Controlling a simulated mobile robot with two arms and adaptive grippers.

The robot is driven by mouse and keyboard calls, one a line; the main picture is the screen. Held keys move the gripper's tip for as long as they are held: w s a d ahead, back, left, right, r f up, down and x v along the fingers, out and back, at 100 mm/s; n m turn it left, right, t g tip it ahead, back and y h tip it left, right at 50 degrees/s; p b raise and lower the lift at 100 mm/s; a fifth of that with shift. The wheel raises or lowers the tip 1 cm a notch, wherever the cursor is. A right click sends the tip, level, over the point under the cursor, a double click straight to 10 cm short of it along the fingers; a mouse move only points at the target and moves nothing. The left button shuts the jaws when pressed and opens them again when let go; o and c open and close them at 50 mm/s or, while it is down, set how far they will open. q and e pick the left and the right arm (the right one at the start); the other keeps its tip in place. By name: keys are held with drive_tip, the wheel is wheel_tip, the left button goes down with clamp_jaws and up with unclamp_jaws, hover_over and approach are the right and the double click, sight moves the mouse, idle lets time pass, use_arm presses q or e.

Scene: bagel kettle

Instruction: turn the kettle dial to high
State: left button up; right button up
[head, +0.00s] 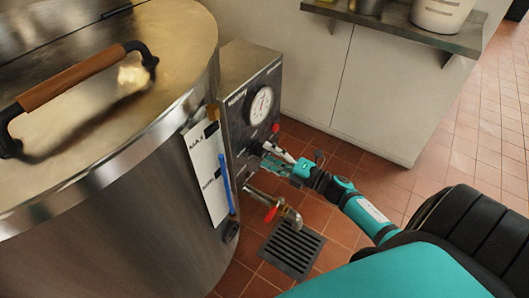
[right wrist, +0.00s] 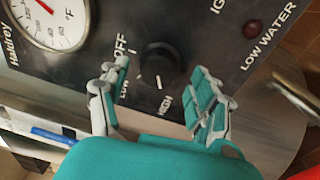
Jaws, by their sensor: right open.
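The kettle (head: 150,200) is a large steel vessel with a domed lid at the left in the head view. Its control box (head: 247,62) is on its right side. The black dial (right wrist: 156,66) shows in the right wrist view, with OFF, LOW and HIGH printed around it. A pale mark on the dial's lower edge points down toward HIGH; its exact setting is hard to tell. My right gripper (right wrist: 157,88) is open, its fingers either side of and below the dial, with no clear contact. In the head view my right gripper (head: 277,158) hides the dial. My left gripper is not in view.
A temperature gauge (head: 261,104) sits above the dial. A red-handled tap (head: 275,207) projects below over a floor drain (head: 292,248). A paper chart (head: 207,172) and a blue stick (head: 226,185) hang beside the box. A white cabinet (head: 375,85) stands behind.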

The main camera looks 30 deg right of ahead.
drive_tip(key=v, duration=0.9)
drive_tip(key=shift+s+d, duration=0.15)
drive_tip(key=shift+s, duration=0.15)
